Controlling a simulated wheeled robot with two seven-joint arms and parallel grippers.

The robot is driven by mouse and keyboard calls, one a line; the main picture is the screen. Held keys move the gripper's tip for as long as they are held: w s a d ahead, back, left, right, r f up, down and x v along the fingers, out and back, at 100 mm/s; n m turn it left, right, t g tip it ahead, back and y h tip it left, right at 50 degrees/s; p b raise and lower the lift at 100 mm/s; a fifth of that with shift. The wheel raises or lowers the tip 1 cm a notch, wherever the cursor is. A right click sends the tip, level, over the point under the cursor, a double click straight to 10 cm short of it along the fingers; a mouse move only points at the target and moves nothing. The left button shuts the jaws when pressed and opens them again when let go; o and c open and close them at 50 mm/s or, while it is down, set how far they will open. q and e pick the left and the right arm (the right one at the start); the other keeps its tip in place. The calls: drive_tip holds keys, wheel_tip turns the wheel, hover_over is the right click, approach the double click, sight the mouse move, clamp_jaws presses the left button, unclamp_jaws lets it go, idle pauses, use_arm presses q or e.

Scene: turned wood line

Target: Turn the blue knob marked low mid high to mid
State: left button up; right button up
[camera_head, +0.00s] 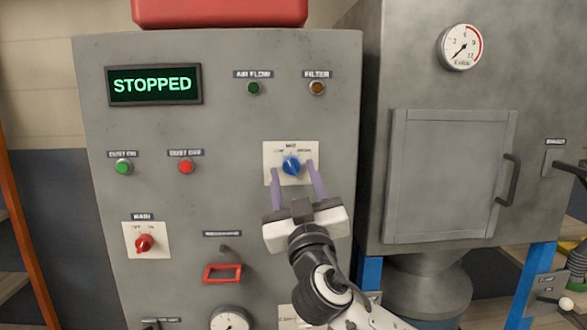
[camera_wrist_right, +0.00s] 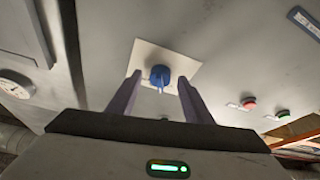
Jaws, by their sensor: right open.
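The blue knob (camera_head: 291,165) sits on a white plate (camera_head: 306,149) marked low, mid and high on the grey control panel. Which mark its pointer faces is too small to tell for sure. My right gripper (camera_head: 295,168) is open, with one purple finger on each side of the knob. In the right wrist view the blue knob (camera_wrist_right: 160,76) shows between the two open fingertips (camera_wrist_right: 158,78). I cannot tell whether the fingers touch it. My left gripper is not in view.
The panel has a display reading STOPPED (camera_head: 153,84), a green button (camera_head: 124,167), a red button (camera_head: 187,167), a red main switch (camera_head: 144,243) and a red-framed handle (camera_head: 222,273). A grey cabinet with a door (camera_head: 445,175) and gauge (camera_head: 460,47) stands at the right.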

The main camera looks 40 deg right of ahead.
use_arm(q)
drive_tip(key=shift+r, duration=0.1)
use_arm(e)
drive_tip(key=shift+w+d+r, duration=0.15)
drive_tip(key=shift+w, duration=0.2)
